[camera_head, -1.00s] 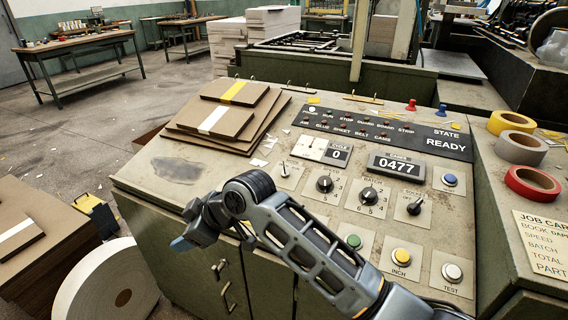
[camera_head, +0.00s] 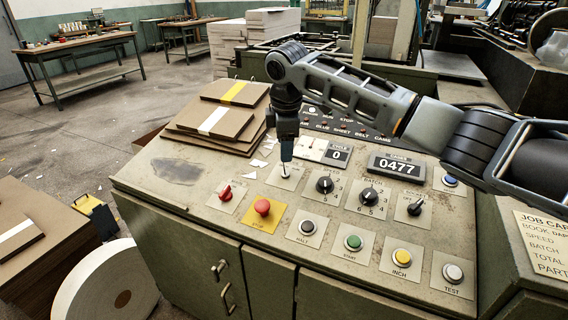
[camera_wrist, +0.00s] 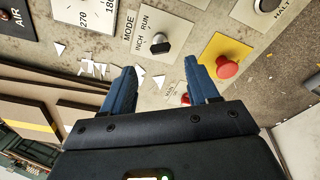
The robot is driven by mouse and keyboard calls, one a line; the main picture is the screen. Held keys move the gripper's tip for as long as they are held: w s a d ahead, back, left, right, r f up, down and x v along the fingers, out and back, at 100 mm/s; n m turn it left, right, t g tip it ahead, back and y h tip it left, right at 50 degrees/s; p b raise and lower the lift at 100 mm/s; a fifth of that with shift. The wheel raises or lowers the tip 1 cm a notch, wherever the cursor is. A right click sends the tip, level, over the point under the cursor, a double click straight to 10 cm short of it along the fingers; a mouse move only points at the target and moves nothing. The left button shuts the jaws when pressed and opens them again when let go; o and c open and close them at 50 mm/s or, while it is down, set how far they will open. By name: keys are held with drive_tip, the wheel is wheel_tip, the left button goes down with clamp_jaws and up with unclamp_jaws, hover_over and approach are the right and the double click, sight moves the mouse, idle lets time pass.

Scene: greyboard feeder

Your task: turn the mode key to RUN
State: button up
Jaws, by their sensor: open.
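The mode key (camera_wrist: 161,46) is a small dark upright grip on a pale plate marked MODE, INCH and RUN in the wrist view. It lies just beyond my fingertips, roughly centred between them. I cannot tell for sure which label it points to. In the head view the mode key's plate (camera_head: 285,178) sits at the panel's upper left, and my gripper (camera_head: 287,150) hangs down right over it, partly covering it. In the wrist view my gripper (camera_wrist: 161,68) is open, with its two blue fingers apart and nothing between them.
A red stop button (camera_head: 262,207) on a yellow plate and a red switch (camera_head: 226,193) stand close in front of the key. Black dials (camera_head: 325,185) lie to the right. Stacked boards (camera_head: 215,120) rise at the left. Paper scraps litter the panel.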

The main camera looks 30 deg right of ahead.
drive_tip(key=shift+x, duration=3.6)
drive_tip(key=shift+a, duration=0.1)
drive_tip(key=c, duration=1)
